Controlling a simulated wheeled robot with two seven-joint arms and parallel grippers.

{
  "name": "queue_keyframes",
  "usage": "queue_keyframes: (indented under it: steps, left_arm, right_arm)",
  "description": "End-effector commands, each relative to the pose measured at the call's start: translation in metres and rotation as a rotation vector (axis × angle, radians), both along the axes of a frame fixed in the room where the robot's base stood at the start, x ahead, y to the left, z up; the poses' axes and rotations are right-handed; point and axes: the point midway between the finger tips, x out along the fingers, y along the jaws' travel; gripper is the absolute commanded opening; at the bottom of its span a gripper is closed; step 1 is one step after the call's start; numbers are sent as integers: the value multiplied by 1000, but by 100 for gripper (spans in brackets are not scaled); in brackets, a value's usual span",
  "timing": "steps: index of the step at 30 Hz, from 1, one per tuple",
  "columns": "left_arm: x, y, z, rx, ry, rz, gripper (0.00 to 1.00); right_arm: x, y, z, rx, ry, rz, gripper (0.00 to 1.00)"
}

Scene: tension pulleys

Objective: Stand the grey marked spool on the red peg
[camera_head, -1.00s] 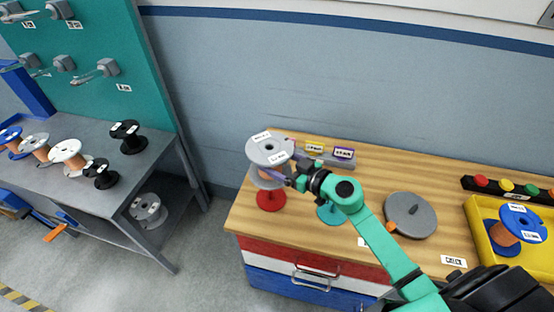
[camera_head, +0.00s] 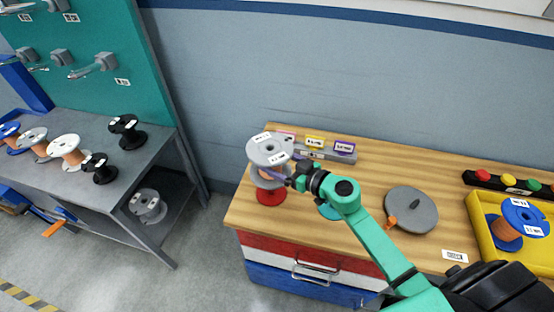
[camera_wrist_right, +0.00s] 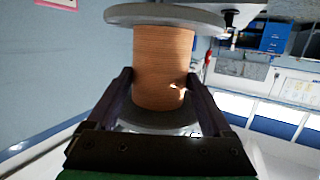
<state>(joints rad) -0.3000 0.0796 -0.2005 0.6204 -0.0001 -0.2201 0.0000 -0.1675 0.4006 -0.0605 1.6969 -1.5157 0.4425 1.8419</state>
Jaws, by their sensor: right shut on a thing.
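The grey marked spool (camera_head: 270,150), with white labels on its top flange and copper-coloured wire, is upright at the left end of the wooden bench. My right gripper (camera_head: 278,177) is shut on its wound middle; the right wrist view shows the fingers on both sides of the copper winding (camera_wrist_right: 163,70). The red peg's round base (camera_head: 270,196) is directly below the spool. The peg's shaft is hidden, so I cannot tell whether the spool is around it or just above it. My left gripper is not in view.
A teal base (camera_head: 328,211) is partly hidden under my right arm. A grey disc with an orange knob (camera_head: 411,210) and a yellow tray (camera_head: 478,222) with a blue spool (camera_head: 520,222) are to the right. A labelled block (camera_head: 325,151) stands behind. Several spools stand on the left grey table (camera_head: 110,170).

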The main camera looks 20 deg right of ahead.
Motion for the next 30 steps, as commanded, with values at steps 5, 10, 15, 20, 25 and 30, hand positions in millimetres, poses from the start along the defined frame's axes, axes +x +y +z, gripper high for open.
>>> queue_keyframes:
  steps: [5, 10, 15, 20, 25, 30]
  left_arm:
    - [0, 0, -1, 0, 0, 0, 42]
    - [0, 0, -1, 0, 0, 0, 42]
    - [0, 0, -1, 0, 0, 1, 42]
    - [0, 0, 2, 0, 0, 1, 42]
    - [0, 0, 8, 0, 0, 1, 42]
    - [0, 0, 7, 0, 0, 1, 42]
  right_arm:
    - [1, 0, -2, 3, -3, -1, 0]
    - [0, 0, -1, 2, -4, -1, 0]
    - [0, 0, -1, 2, -4, -1, 0]
    - [1, 0, 0, 2, -4, -1, 0]
    - [1, 0, 0, 2, -2, -1, 0]
    - [1, 0, -2, 3, -3, -1, 0]
